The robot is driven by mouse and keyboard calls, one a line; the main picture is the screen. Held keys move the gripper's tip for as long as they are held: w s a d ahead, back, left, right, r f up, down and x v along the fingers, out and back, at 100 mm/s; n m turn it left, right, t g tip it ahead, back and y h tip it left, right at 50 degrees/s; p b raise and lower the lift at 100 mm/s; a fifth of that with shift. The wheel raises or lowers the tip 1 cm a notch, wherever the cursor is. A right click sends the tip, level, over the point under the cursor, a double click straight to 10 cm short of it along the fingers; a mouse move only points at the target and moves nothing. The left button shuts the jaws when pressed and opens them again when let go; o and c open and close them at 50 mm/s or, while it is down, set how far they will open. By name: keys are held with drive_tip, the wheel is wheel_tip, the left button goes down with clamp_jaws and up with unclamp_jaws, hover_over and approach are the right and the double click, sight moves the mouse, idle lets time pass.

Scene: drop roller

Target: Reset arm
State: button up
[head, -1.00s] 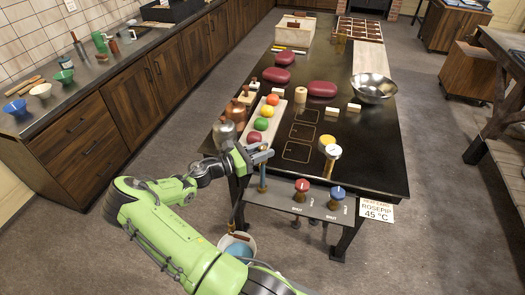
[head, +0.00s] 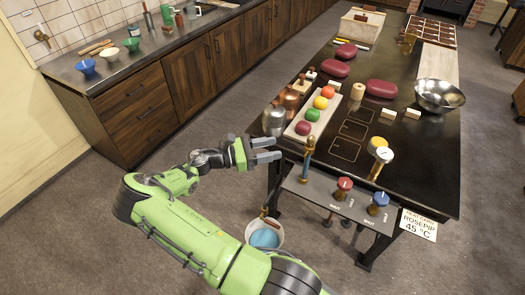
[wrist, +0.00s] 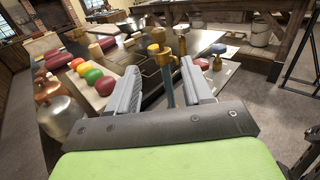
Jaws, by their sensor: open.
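My gripper (head: 266,151) is at the end of my green arm, beside the near left corner of the black table (head: 420,165). Its two grey fingers are apart with nothing between them. In the wrist view my gripper (wrist: 158,90) is also open. A brass post (wrist: 168,80) shows beyond the gap between the fingers. In the head view that brass post (head: 308,159) stands on the grey valve shelf just right of the fingertips. The gripper appears clear of it.
Red (head: 344,184) and blue (head: 377,198) knobs stand on the front shelf. A tray (head: 293,130) holds several coloured balls, with a metal jug (head: 274,119) beside it. A bucket (head: 251,233) stands on the floor below. Open floor lies left of the table.

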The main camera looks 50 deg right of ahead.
drive_tip(key=shift+v, duration=1.25)
